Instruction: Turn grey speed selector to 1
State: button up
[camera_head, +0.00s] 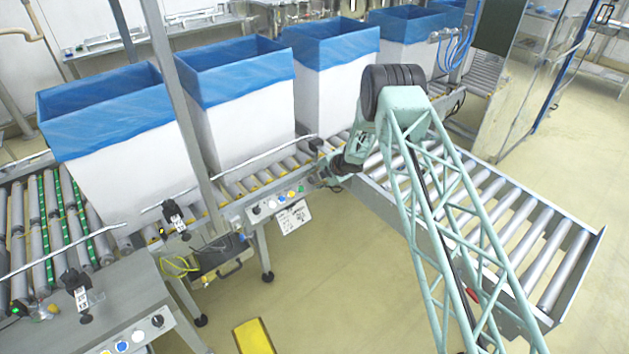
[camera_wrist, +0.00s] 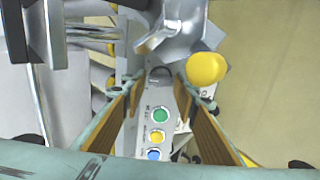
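The control panel (camera_head: 270,207) sits on the front of the conveyor in the head view. In the wrist view the panel carries a green button (camera_wrist: 160,115), a yellow button (camera_wrist: 157,136) and a blue button (camera_wrist: 154,154) in a row. A dark grey round knob (camera_wrist: 160,73), apparently the speed selector, sits above them; its setting and marks are too small to read. My gripper (camera_wrist: 160,80) is open, with a fingertip on each side of the knob. Contact cannot be told. In the head view my gripper (camera_head: 322,179) is at the panel's right end.
A yellow round part (camera_wrist: 206,68) stands close right of my fingertips. A white box with blue liner (camera_head: 240,115) stands on the rollers behind the panel. A second panel with a black knob (camera_head: 157,321) is at lower left.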

jog(key=shift+f, duration=0.1)
jog(key=shift+c, duration=0.6)
jog(key=c, duration=0.5)
jog(key=shift+o, duration=0.2)
jog(key=shift+f+n+b, duration=0.15)
jog(key=shift+n+b, duration=0.25)
jog(key=shift+b, duration=0.15)
jog(key=n+b, duration=0.2)
jog(key=b, duration=0.1)
jog(key=shift+f+n, duration=0.1)
jog(key=shift+n, duration=0.3)
jog(key=shift+n+b, duration=1.9)
jog(key=shift+b, duration=0.15)
